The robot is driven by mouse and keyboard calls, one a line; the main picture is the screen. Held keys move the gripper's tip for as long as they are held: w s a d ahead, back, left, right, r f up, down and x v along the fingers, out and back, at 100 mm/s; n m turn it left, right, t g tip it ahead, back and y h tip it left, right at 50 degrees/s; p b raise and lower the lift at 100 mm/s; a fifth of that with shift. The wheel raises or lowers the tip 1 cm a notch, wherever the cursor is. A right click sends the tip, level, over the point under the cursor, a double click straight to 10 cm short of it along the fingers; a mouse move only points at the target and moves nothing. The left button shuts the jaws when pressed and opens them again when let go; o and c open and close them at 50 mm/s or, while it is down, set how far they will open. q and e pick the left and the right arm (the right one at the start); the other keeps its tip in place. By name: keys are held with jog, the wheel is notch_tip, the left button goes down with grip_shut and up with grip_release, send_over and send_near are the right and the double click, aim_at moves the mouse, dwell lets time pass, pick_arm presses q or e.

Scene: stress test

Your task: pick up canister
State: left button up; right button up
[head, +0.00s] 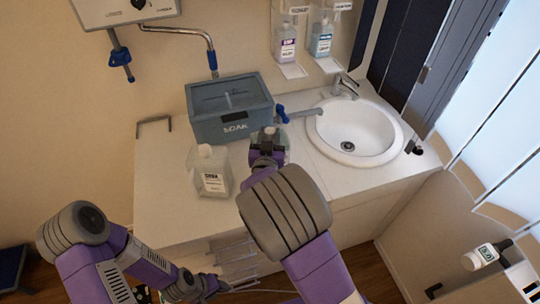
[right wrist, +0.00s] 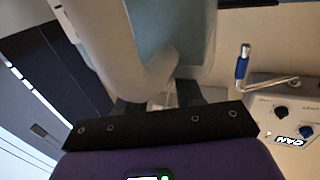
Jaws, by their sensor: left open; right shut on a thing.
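My right gripper (head: 268,136) is over the counter in front of the grey soak tub, shut on a pale canister (right wrist: 180,35). In the right wrist view the canister's whitish curved part and grey-green body fill the space between the fingers (right wrist: 160,95). In the head view my gripper and arm hide most of it. I cannot tell whether it touches the counter. A white labelled bottle (head: 209,170) stands upright on the counter, left of my right gripper. My left gripper (head: 218,284) is open and low, near the counter's front, partly unclear.
A grey tub (head: 232,128) marked SOAK with a blue-handled tap stands behind. A white sink (head: 355,132) with faucet is at right. Two dispenser bottles (head: 285,42) (head: 321,38) hang on the wall. A wire rack (head: 234,258) hangs at the counter front.

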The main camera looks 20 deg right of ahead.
grip_shut()
dwell(0.8)
jog(key=shift+w+r, duration=0.1)
jog(key=shift+r, duration=0.05)
jog(key=shift+r, duration=0.15)
